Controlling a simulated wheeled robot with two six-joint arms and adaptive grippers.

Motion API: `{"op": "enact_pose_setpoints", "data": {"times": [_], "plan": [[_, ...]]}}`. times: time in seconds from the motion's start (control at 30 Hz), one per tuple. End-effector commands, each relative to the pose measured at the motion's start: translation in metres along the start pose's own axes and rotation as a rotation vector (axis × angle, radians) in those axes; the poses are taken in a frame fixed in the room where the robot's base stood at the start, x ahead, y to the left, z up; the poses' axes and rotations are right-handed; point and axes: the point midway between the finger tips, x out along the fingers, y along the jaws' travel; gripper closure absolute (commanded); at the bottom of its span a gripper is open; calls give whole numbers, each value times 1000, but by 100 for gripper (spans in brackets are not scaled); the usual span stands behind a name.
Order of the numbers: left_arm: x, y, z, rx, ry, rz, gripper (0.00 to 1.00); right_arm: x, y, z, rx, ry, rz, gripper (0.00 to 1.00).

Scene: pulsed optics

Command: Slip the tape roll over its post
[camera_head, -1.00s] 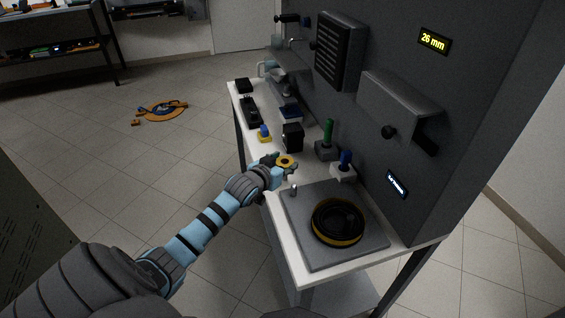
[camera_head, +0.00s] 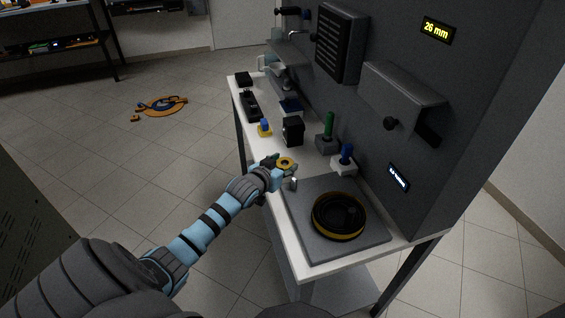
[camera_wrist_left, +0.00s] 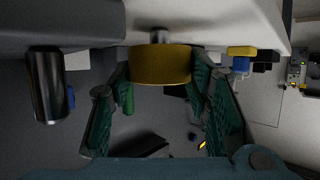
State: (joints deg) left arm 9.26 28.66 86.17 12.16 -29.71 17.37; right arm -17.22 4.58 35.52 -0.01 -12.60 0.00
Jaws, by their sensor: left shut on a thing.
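The tape roll (camera_head: 285,163) is a small yellow ring, held over the table's near edge beside the grey plate. My left gripper (camera_head: 275,167) is shut on it; the wrist view shows the yellow roll (camera_wrist_left: 160,66) between the green finger pads. That view looks upside down, with the tabletop along its top. A short metal post (camera_wrist_left: 159,35) shows there between roll and tabletop; I cannot tell whether the roll touches it or is around it. A second metal post (camera_wrist_left: 48,88) stands to the left; a metal post also shows at the plate's corner (camera_head: 293,184). My right gripper is not in view.
Behind are a blue-handled tool (camera_head: 346,155), a green-handled tool (camera_head: 328,131) and a black box (camera_head: 293,131). A yellow-based blue knob (camera_head: 264,129) stands farther along the table.

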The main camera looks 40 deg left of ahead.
Motion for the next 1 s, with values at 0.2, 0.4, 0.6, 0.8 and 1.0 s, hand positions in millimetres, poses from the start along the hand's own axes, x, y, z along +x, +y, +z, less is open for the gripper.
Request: {"op": "enact_pose_setpoints", "data": {"times": [0.2,0.4,0.6,0.8,1.0], "plan": [[3,0,8,-1,-1,0,88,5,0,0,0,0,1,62],[3,0,8,0,0,0,88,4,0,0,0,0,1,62],[3,0,8,0,0,0,88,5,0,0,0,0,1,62],[4,0,11,-1,0,0,88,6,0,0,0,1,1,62],[6,0,13,-1,0,0,88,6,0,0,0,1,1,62]]}}
